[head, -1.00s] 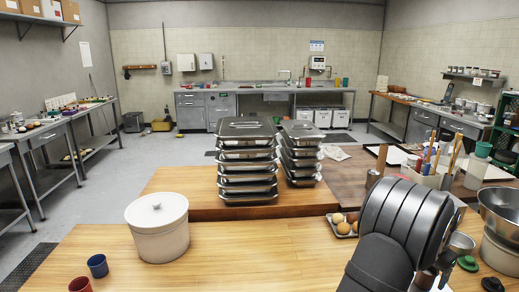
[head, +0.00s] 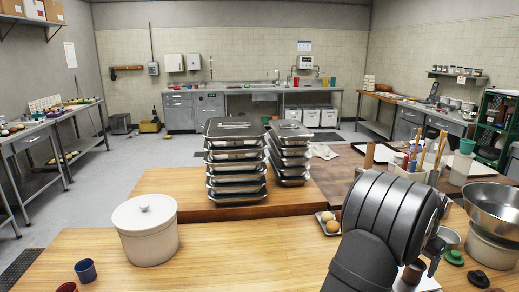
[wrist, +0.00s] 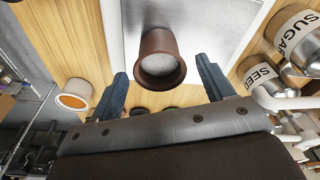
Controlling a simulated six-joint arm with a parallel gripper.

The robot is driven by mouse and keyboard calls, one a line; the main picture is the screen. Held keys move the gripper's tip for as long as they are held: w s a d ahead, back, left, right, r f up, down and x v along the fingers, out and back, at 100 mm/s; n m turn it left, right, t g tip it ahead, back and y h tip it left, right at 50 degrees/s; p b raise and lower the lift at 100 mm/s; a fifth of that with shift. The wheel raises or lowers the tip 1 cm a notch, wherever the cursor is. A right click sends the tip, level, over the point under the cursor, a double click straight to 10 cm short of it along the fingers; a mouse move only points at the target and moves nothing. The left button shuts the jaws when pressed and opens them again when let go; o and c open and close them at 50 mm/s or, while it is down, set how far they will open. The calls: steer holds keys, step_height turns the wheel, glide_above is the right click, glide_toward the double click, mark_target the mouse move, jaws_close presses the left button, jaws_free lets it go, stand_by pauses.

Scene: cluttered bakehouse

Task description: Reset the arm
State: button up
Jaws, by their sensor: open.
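My gripper (wrist: 163,70) is open in the wrist view, with its two dark blue fingers spread apart. A brown cup (wrist: 160,60) with a flared rim shows between and beyond the fingers, over a grey, white-edged surface (wrist: 222,22). I see no finger touching it, and the depth between them is hard to tell. In the head view my dark arm reaches in at the lower right, and its thick link hides much of the gripper. A brown cup (head: 413,273) shows partly beside it there.
A lidded white pot (head: 146,230), two stacks of metal trays (head: 235,165) and a blue cup (head: 86,271) stand left of my arm. A metal bowl (head: 490,205) is close on its right. The front-middle wood is clear.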

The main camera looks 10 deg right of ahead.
steer(key=f, duration=0.3)
steer(key=shift+d+f, duration=0.25)
steer(key=shift+f, duration=0.15)
steer(key=r, duration=0.5)
steer(key=shift+s+d, duration=0.15)
steer(key=shift+s, duration=0.1)
steer(key=s+d+r, duration=0.1)
steer(key=s+r, duration=0.6)
steer(key=s, duration=0.5)
steer(key=s+a+f+m, duration=0.1)
steer(key=s+f, duration=0.2)
steer(key=s, duration=0.5)
steer(key=s+a+f, duration=0.1)
steer(key=s+f, duration=0.1)
steer(key=s, duration=0.6)
steer(key=w+f, duration=0.2)
steer(key=w, duration=0.1)
steer(key=w+d+f, duration=0.1)
steer(key=w+f, duration=0.2)
steer(key=w, duration=0.1)
steer(key=w+f, duration=0.3)
steer(key=w, duration=0.1)
steer(key=shift+w+d+f, duration=0.2)
steer(key=shift+d+f, duration=0.05)
steer(key=shift+d, duration=0.15)
steer(key=shift+f, duration=0.5)
steer(key=shift+r, duration=0.1)
